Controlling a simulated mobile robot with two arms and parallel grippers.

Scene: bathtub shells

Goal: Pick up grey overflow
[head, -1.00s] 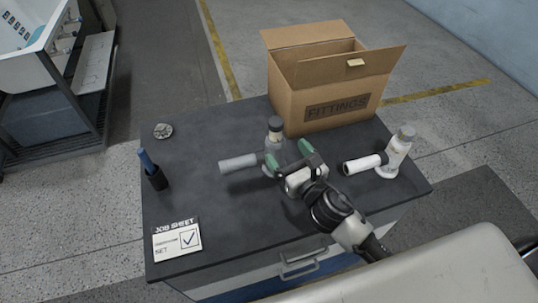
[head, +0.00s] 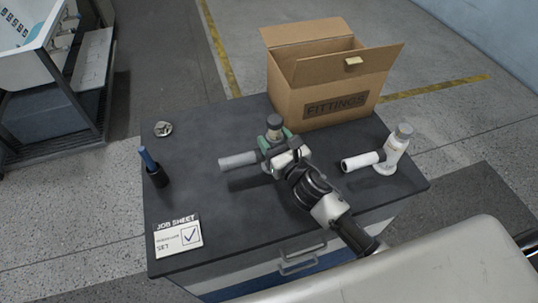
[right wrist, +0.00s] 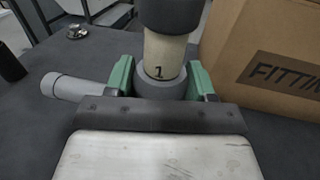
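The grey overflow (head: 240,160) stands upright on the dark worktop, with a grey side pipe pointing left and a dark cap on top. My right gripper (head: 277,141) is around its body, one green finger on each side. In the right wrist view the grey overflow (right wrist: 165,83) shows a beige neck marked "1" between the fingers (right wrist: 160,80). The fingers look spread, very close to the body; I cannot tell if they touch it. My left gripper is not in view.
A white overflow (head: 364,161) stands to the right on the worktop. An open cardboard box marked FITTINGS (head: 335,104) stands behind. A dark cup with a blue item (head: 157,177), a small metal part (head: 163,129) and a job sheet (head: 178,240) are on the left.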

